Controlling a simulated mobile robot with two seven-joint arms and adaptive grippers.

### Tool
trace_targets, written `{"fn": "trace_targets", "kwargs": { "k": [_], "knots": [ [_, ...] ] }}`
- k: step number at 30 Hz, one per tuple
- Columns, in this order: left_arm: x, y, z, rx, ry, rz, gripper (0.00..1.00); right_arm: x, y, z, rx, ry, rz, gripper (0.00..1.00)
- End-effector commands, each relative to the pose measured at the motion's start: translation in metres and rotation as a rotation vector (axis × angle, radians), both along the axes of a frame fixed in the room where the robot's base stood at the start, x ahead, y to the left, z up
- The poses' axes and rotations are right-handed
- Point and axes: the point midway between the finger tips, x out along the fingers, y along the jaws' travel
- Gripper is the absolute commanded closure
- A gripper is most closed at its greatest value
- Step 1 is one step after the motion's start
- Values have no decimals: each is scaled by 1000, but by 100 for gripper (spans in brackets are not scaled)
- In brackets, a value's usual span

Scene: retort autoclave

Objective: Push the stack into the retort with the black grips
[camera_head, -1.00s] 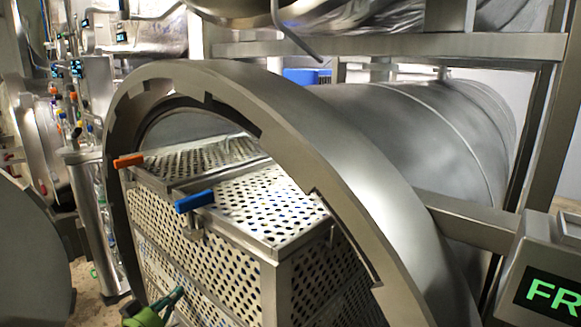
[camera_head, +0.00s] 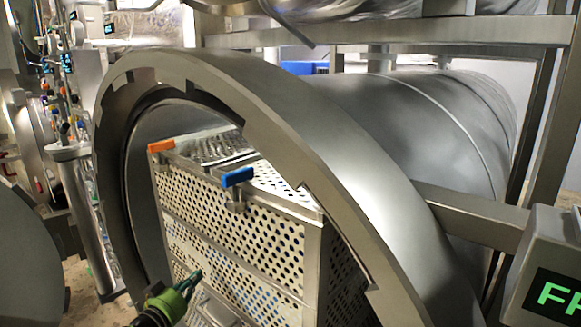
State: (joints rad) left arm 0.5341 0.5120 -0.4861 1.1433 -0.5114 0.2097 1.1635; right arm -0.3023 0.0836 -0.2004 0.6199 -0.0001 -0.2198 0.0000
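The stack (camera_head: 240,225) is made of perforated metal crates, one on another, with an orange clip (camera_head: 161,146) and a blue clip (camera_head: 238,177) at its top edge. It stands upright inside the round mouth of the retort (camera_head: 330,170), whose thick ring hides its right part. My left gripper (camera_head: 192,282), green and dark, is at the lower front of the stack. I cannot tell whether its fingers are closed or touch the stack. The black grips cannot be made out. My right gripper is not in view.
A control box with a green-lit display (camera_head: 555,298) stands at the lower right, near the ring. A metal frame beam (camera_head: 400,38) crosses above the retort. At the left are a steel column (camera_head: 85,215) and a large rounded grey surface (camera_head: 28,265).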

Motion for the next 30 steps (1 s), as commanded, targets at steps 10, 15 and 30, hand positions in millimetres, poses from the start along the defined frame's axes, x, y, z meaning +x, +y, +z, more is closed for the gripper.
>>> {"fn": "trace_targets", "kwargs": {
  "k": [10, 15, 30],
  "knots": [
    [25, -20, -2, 0, 0, 2, 100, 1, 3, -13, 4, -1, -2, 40],
    [37, -30, -2, -2, 1, 3, 100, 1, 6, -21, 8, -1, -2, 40],
    [45, -39, 2, -1, -3, -1, 100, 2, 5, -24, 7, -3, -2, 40]
  ]
}}
